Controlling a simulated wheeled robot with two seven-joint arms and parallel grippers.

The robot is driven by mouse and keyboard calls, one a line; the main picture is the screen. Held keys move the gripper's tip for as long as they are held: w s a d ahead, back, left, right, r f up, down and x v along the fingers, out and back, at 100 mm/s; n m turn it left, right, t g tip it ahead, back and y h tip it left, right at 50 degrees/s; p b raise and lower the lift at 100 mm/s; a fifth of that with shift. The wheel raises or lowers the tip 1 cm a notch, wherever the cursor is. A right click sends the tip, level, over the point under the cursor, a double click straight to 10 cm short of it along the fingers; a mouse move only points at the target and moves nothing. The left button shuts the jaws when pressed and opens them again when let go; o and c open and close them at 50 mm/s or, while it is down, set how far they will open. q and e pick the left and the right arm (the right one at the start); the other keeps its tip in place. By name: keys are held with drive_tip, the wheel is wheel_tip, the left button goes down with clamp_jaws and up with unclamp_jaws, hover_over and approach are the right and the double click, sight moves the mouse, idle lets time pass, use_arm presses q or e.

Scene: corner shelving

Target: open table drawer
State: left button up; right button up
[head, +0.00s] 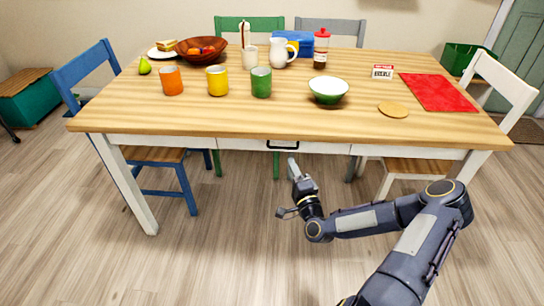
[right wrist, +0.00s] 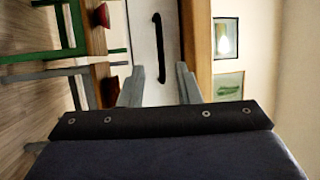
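The wooden table (head: 180,112) has a white drawer front (head: 240,144) under its near edge, and it looks flush with the apron. A black bar handle (head: 283,146) sits in the middle of the drawer. My right gripper (head: 292,163) is in front of and slightly below the handle, apart from it. In the right wrist view the two fingers of my right gripper (right wrist: 160,80) are spread, with nothing between them. The handle (right wrist: 157,45) shows ahead, in line with the gap, against the white drawer front (right wrist: 142,55). My left gripper is not in view.
A blue chair (head: 88,66) stands at the left and a white chair (head: 505,85) at the right. A green bowl (head: 328,91), several cups and a red mat (head: 439,92) are on the tabletop. The floor before the drawer is clear.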

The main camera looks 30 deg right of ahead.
drive_tip(key=x, duration=0.7)
drive_tip(key=shift+w, duration=0.25)
drive_tip(key=shift+r, duration=0.1)
clamp_jaws()
